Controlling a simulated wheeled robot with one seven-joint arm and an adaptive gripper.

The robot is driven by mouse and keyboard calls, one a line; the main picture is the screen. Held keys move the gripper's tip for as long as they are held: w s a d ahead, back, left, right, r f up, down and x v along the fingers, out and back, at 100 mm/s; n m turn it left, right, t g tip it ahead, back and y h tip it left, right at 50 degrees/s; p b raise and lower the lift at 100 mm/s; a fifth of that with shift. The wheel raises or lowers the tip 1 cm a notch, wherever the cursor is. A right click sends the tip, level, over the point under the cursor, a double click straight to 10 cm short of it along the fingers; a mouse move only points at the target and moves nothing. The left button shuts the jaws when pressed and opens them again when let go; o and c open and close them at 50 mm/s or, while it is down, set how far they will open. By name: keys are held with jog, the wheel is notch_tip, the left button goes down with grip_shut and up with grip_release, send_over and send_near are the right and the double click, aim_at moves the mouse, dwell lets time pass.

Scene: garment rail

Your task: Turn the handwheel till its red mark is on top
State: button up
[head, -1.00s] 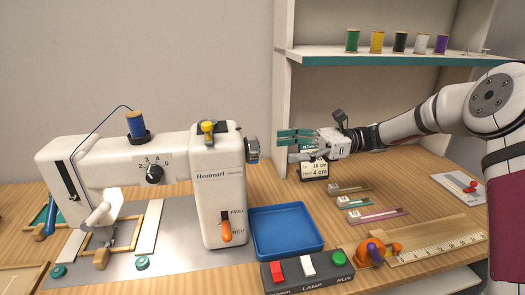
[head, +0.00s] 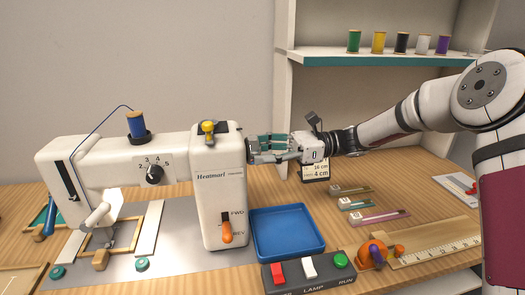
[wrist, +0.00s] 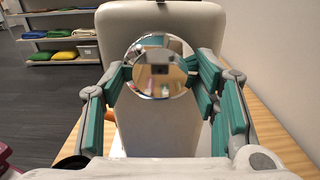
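The handwheel is the shiny round disc on the right end of the white sewing machine (head: 219,195). In the wrist view its mirror-like face (wrist: 160,66) lies between my fingertips, in front of the machine's end wall. I cannot make out a red mark on it; the face shows reflections. My gripper (head: 258,149), with green finger pads, reaches the wheel from the right. In the wrist view my gripper (wrist: 161,78) is open, with fingers on both sides of the wheel. I cannot tell whether the pads touch the rim. In the head view the fingers largely hide the wheel.
A blue tray (head: 287,232) lies below my gripper. A switch box (head: 308,271) stands at the front edge. An orange lever (head: 227,232) is on the machine's front. A small sign (head: 316,171) stands behind my wrist. A shelf with thread spools (head: 390,56) is above.

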jog(key=shift+c, duration=0.6)
jog(key=shift+n, duration=0.3)
jog(key=shift+w+r+n+b, duration=0.15)
jog(key=shift+n+b, duration=0.8)
jog(key=shift+n, duration=6.3)
jog(key=shift+s+r+n+b, duration=0.1)
jog(key=shift+n+b, duration=0.8)
jog(key=shift+n, duration=6.65)
